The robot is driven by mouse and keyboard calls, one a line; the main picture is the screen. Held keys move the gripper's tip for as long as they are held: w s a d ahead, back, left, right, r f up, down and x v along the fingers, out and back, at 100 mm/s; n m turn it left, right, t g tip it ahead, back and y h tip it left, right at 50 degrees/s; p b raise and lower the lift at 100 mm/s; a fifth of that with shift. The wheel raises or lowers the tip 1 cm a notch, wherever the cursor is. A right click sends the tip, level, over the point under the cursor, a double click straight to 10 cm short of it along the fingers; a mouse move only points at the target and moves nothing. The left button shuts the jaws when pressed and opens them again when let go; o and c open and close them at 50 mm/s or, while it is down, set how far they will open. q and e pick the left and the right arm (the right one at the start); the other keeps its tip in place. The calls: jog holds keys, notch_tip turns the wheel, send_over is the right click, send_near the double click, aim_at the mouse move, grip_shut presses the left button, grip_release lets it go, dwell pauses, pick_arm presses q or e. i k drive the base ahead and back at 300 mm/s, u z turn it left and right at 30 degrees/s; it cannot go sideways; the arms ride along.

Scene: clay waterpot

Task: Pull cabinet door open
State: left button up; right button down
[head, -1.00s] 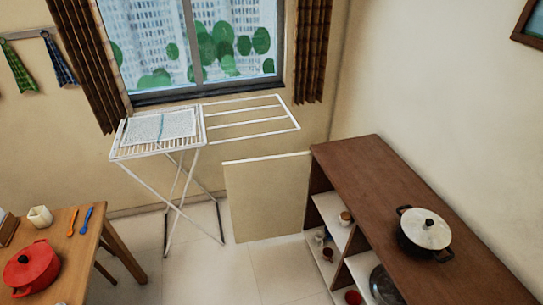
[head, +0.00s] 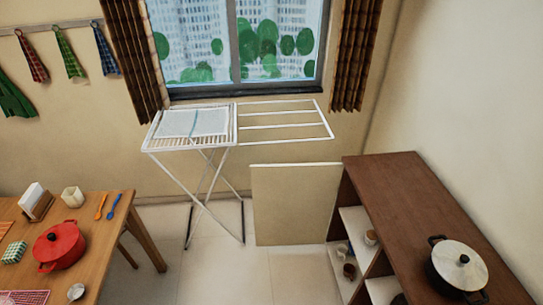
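The cabinet (head: 410,195) is a low brown wooden unit along the right wall. Its cream door (head: 295,205) stands swung out from the far left corner of the cabinet, facing me. White shelves (head: 357,222) inside the cabinet are exposed, with small jars (head: 349,271) on them. The door's hinge side meets the cabinet's far end. Neither of my grippers shows in the head view, so nothing of mine is seen touching the door.
A white drying rack (head: 195,150) stands left of the door. A wooden table (head: 115,235) with a red pot (head: 60,246) is at left. Tiled floor (head: 225,275) between table and cabinet is clear.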

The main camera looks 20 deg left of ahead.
aim_at(293, 205)
jog(key=i, duration=1)
jog(key=u, duration=1.9)
